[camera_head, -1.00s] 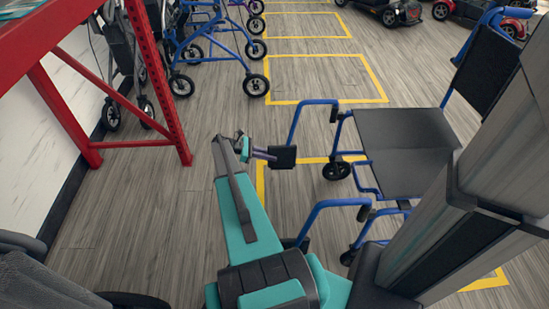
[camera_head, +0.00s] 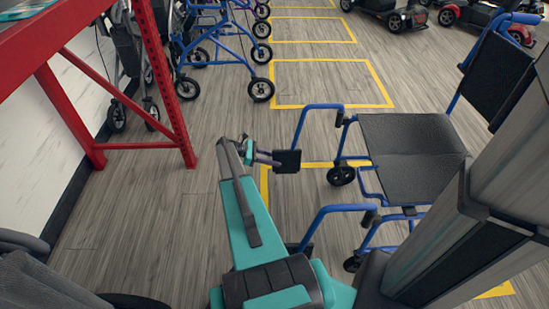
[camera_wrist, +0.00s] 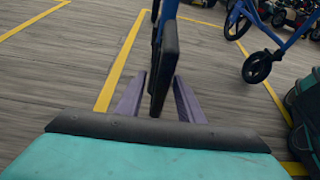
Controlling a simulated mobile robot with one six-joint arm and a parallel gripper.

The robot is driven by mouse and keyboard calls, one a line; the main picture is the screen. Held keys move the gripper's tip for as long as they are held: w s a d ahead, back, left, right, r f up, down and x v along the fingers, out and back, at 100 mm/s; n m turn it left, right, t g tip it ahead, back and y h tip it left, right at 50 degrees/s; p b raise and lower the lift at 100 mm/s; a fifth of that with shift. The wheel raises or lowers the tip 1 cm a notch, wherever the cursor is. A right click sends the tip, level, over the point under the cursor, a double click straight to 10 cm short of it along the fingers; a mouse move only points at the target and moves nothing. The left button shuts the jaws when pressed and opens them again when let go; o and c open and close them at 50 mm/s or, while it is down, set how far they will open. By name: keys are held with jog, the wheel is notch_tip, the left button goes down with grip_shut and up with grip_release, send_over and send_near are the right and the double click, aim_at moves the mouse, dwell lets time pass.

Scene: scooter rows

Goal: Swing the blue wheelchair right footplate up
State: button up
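The blue wheelchair (camera_head: 412,150) stands at the right of the head view, its front facing left. Its far footplate (camera_head: 287,161), the right one, is a dark square plate on a blue hanger tube. In the wrist view this footplate (camera_wrist: 165,65) appears nearly edge-on and upright. My gripper (camera_head: 268,157) reaches the plate from the left. In the wrist view its purple fingers (camera_wrist: 160,95) stand apart, one on each side of the plate. A gap shows on the left side; contact on the right cannot be told. The near footplate is mostly hidden behind my arm.
A red rack (camera_head: 165,90) stands at the left, close to my arm. Blue rollators (camera_head: 225,50) are parked at the back, and scooters (camera_head: 405,18) at the back right. Yellow lines (camera_head: 330,60) mark floor bays. Bare floor lies between rack and wheelchair.

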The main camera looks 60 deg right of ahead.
jog(key=b+v, duration=0.2)
jog(key=v, duration=1.1)
jog(key=shift+w+a, duration=0.2)
jog(key=shift+w, duration=0.15)
jog(key=shift+r, duration=0.2)
notch_tip(320, 180, up, 9)
jog(key=p, duration=0.9)
jog(key=shift+r+p, duration=0.4)
jog(key=shift+p, duration=0.15)
